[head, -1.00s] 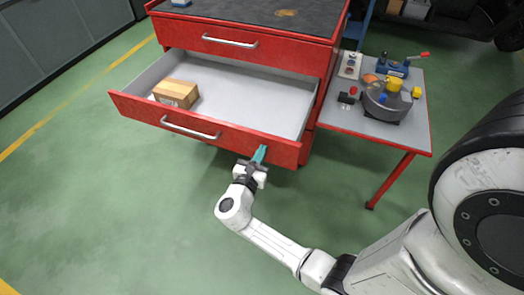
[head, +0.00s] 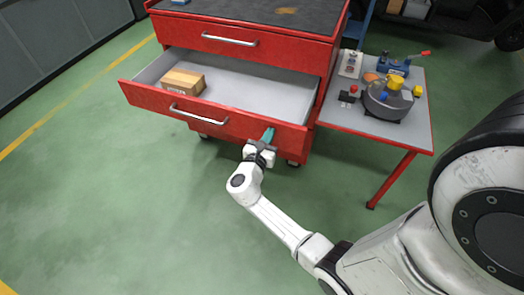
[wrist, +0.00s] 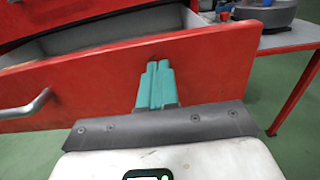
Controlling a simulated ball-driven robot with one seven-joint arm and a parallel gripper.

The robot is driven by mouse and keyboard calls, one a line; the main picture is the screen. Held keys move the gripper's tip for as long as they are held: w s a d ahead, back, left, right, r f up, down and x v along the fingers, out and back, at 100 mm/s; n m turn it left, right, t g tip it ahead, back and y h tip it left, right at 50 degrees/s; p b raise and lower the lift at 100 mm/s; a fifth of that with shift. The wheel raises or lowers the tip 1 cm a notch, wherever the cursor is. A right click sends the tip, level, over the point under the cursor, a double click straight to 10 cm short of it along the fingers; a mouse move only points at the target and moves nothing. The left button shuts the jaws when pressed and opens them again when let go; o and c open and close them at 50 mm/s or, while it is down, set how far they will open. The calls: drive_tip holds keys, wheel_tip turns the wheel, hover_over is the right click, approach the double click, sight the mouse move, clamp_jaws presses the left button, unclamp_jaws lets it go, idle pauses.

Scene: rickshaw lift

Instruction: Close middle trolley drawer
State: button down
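The red trolley's middle drawer (head: 210,118) stands partly open, with a grey inside and a silver bar handle (head: 198,115) on its front. A brown cardboard box (head: 183,82) lies inside at the left. My gripper (head: 268,135) is at the right part of the drawer front, away from the handle. In the wrist view, its teal fingers (wrist: 157,85) are together with nothing between them. Their tips point at the red front (wrist: 200,62) and seem to touch it. The handle end (wrist: 25,105) shows at the left of the wrist view.
A closed upper drawer (head: 235,42) sits above, under a black top. To the right, a side table (head: 345,115) with red legs carries a grey round device (head: 388,103) and small controls. The green floor in front is clear.

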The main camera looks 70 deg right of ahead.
drive_tip(key=d+b, duration=0.4)
drive_tip(key=d, duration=0.5)
drive_tip(key=d+b, duration=0.5)
drive_tip(key=d, duration=0.4)
drive_tip(key=w+d+b, duration=0.1)
drive_tip(key=d+b, duration=0.4)
drive_tip(key=d, duration=0.4)
drive_tip(key=shift+f, duration=0.15)
drive_tip(key=shift+d+b, duration=0.35)
drive_tip(key=shift+d, duration=0.3)
drive_tip(key=shift+r, duration=0.2)
drive_tip(key=shift+w+d+r, duration=0.1)
drive_tip(key=shift+r, duration=0.05)
drive_tip(key=shift+a, duration=0.4)
drive_tip(key=a+p, duration=0.1)
drive_tip(key=a, duration=0.3)
drive_tip(key=a+p, duration=0.2)
drive_tip(key=a, duration=0.3)
drive_tip(key=a+p, duration=0.1)
drive_tip(key=a, duration=0.3)
drive_tip(key=shift+s+a+f, duration=0.25)
drive_tip(key=shift+s+a, duration=0.05)
drive_tip(key=shift+s, duration=0.05)
